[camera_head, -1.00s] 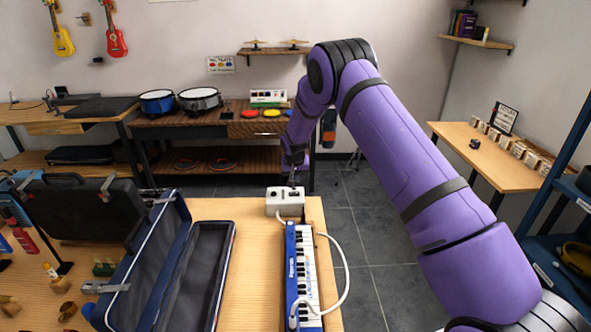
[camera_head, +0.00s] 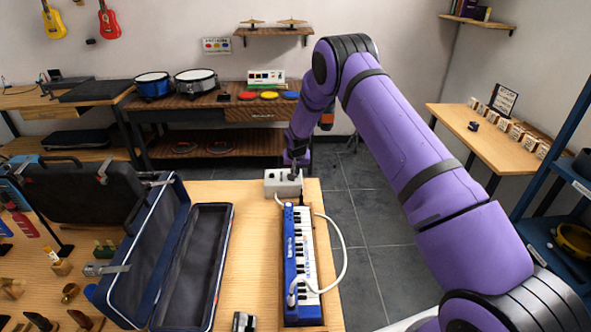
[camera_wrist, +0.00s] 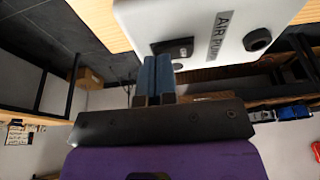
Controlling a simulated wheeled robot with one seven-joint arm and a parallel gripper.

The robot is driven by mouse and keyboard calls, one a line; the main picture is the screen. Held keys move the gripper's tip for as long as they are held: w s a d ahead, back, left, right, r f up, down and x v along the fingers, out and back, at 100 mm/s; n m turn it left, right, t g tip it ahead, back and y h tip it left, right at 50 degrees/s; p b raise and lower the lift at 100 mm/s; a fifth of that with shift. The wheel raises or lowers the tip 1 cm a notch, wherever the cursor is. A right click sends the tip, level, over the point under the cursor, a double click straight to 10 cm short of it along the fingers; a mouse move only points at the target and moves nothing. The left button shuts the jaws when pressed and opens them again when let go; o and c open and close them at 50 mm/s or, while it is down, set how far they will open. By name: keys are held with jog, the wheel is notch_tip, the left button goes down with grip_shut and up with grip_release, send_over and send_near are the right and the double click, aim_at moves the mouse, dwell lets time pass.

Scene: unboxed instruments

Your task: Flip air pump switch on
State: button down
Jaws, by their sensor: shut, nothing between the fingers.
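The air pump (camera_head: 283,184) is a white box at the far end of the wooden table, behind the blue keyboard. In the wrist view, the air pump (camera_wrist: 225,25) carries an "AIR PUMP" label, a round port and a black rocker switch (camera_wrist: 173,47). Which way the switch is tipped cannot be told. My gripper (camera_head: 293,172) is over the top of the pump in the head view. In the wrist view, my gripper (camera_wrist: 153,62) has its blue-grey fingers closed together and empty, with the tips right beside the switch. Whether they touch it is unclear.
The blue keyboard (camera_head: 290,255) lies in front of the pump, with a white hose (camera_head: 343,250) curving along its right. An open case (camera_head: 195,265) lies to the left. Open floor (camera_head: 375,230) is to the right of the table.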

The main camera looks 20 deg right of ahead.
jog(key=shift+s+d+f+y, duration=0.1)
jog(key=shift+d+f+y, duration=0.15)
jog(key=shift+y, duration=0.25)
jog(key=shift+s+f, duration=0.1)
jog(key=shift+f, duration=0.1)
jog(key=shift+a, duration=0.1)
